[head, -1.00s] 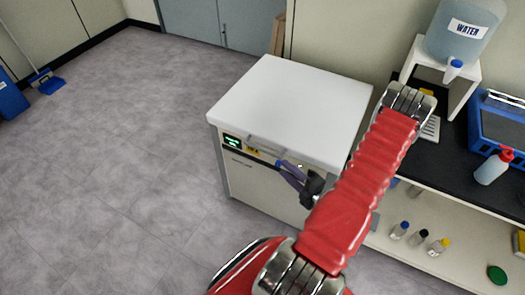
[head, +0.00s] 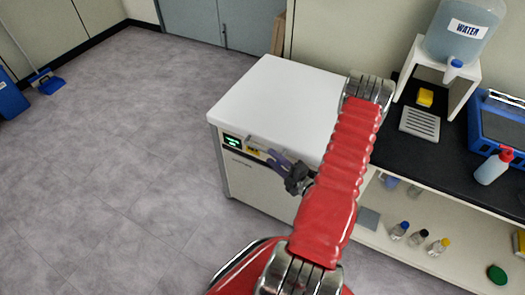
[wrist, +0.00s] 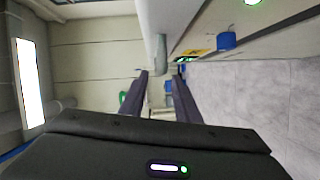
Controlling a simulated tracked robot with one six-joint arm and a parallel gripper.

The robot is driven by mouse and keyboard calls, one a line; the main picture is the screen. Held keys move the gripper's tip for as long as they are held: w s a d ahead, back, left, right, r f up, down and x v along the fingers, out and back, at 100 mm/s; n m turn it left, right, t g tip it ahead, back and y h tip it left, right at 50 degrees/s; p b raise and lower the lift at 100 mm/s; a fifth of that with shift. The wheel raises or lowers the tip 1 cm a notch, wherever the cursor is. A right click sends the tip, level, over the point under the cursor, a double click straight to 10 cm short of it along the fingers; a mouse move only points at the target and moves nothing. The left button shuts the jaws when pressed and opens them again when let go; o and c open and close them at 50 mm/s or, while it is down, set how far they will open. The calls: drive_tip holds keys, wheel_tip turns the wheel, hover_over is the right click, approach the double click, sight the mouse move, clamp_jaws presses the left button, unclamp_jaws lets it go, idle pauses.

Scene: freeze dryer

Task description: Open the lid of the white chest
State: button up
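The white chest (head: 262,181) stands in the middle of the head view with its white lid (head: 273,98) down. A grey bar handle (head: 257,141) runs along the lid's front edge, above a green display and a yellow label. My gripper (head: 272,158) is at the front of the chest, close to the right part of this handle. In the wrist view my gripper (wrist: 161,78) has its two dark fingers apart, with the handle (wrist: 160,54) showing between and beyond the tips. I cannot tell whether the fingers touch it. My red arm covers the lid's right edge.
To the right is a black counter (head: 460,166) with a water container (head: 465,38) on a white stand, a blue device and a wash bottle (head: 493,166). Several small bottles stand on the shelf below. The floor (head: 110,160) left of the chest is clear.

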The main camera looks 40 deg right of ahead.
sight(262, 150)
drive_tip(key=shift+w+d+f, duration=0.1)
drive_tip(key=shift+w, duration=1.55)
drive_tip(key=shift+w+f, duration=0.1)
drive_tip(key=shift+w, duration=1.5)
clamp_jaws()
drive_tip(key=shift+f, duration=0.1)
drive_tip(key=shift+a, duration=0.2)
